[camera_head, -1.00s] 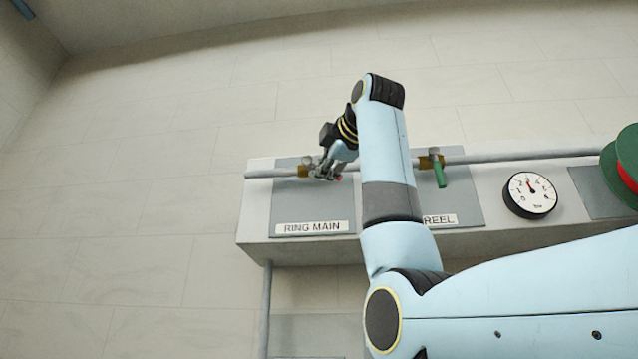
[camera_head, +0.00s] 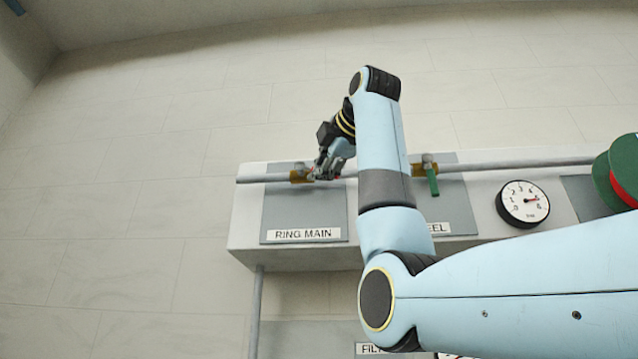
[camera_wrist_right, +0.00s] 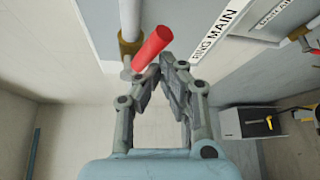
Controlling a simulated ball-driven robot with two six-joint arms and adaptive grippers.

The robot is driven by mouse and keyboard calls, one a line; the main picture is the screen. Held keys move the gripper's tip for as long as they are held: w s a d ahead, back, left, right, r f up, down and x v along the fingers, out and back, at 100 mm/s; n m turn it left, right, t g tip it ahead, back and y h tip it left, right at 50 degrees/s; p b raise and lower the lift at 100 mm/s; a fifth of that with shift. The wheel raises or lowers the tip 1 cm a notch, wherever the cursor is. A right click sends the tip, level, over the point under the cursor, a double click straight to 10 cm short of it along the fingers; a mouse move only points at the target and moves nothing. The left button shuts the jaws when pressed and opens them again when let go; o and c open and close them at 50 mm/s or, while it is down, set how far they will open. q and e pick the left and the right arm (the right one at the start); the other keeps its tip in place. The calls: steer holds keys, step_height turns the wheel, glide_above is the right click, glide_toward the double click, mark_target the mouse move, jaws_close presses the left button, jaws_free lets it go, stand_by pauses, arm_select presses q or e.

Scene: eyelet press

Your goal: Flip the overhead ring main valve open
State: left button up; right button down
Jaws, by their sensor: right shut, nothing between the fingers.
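The ring main valve (camera_head: 300,175) is a brass body on the grey pipe above the RING MAIN label. Its red lever (camera_wrist_right: 152,47) shows clearly in the right wrist view, slanting away from the brass body (camera_wrist_right: 129,46). In the head view only a speck of red shows beside my fingers, so the lever is mostly hidden there. My right gripper (camera_head: 322,172) is shut and empty at the valve. In the wrist view its fingertips (camera_wrist_right: 172,62) are right beside the lever; I cannot tell whether they touch it. My left gripper is not in view.
The pipe continues right to a reel valve with a green lever (camera_head: 432,180). A round gauge (camera_head: 522,204), its needle pointing right, and a green and red reel (camera_head: 622,172) stand further right. The RING MAIN label (camera_head: 303,234) is on the panel below. The wall left is clear.

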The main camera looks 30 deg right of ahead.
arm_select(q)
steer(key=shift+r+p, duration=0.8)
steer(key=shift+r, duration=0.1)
arm_select(e)
steer(key=shift+s+d+r+n+g, duration=0.2)
steer(key=shift+r+n+g, duration=0.35)
steer(key=shift+n, duration=0.25)
stand_by(0.8)
stand_by(0.3)
